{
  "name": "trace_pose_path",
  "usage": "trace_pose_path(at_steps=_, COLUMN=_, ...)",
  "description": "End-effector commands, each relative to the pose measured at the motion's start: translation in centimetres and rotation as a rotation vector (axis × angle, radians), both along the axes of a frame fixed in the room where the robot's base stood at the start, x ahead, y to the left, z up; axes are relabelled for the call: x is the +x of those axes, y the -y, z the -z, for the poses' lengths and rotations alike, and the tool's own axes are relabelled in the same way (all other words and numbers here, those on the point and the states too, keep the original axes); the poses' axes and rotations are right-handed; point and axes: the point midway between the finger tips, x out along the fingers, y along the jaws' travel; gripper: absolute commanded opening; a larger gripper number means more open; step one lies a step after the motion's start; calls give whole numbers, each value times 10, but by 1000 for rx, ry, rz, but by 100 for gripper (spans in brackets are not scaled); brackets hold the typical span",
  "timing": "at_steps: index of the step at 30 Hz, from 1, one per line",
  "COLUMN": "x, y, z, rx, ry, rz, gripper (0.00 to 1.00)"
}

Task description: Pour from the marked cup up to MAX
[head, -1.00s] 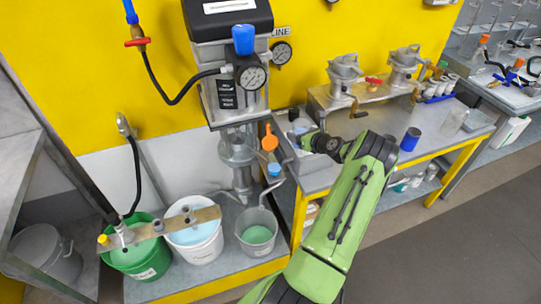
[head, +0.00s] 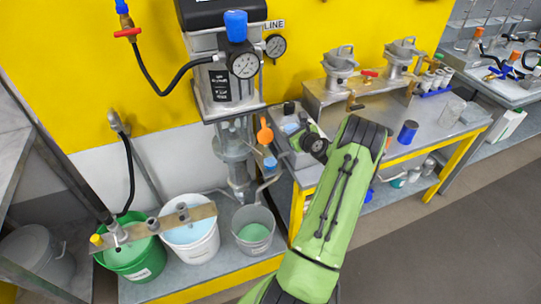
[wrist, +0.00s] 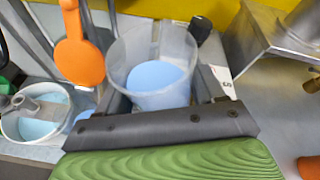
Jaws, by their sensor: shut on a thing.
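My gripper (wrist: 165,75) is shut on a clear cup (wrist: 128,52) with light blue liquid in it, seen from above in the wrist view. Its dark fingers lie on either side of the cup. In the head view my gripper (head: 300,135) is at the left end of the workbench, largely hidden by its own wrist. The cup is hard to make out there. I cannot read a MAX mark or a cup marking in either view.
An orange paddle-shaped handle (wrist: 80,58) is close left of the cup. Below left stand a grey bucket (head: 272,222) with green liquid, a white bucket (head: 203,248) with blue liquid and a green bucket (head: 150,274). A blue can (head: 408,132) stands on the bench (head: 385,150).

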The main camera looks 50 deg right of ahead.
Motion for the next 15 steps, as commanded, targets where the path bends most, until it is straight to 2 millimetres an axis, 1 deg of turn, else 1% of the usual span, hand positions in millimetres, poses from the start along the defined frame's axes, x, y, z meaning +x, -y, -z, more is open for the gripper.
trace_pose_path(at_steps=2, x=1, y=-3, z=2, rx=-36, ry=-10, rz=-2, gripper=32)
trace_pose_path(at_steps=3, x=2, y=-4, z=-6, rx=-58, ry=-16, rz=-1, gripper=32)
trace_pose_path(at_steps=6, x=2, y=-8, z=-20, rx=-106, ry=-28, rz=-1, gripper=32)
trace_pose_path(at_steps=11, x=4, y=-13, z=-37, rx=-182, ry=-50, rz=0, gripper=32)
trace_pose_path(at_steps=15, x=5, y=-19, z=-33, rx=-248, ry=-70, rz=0, gripper=32)
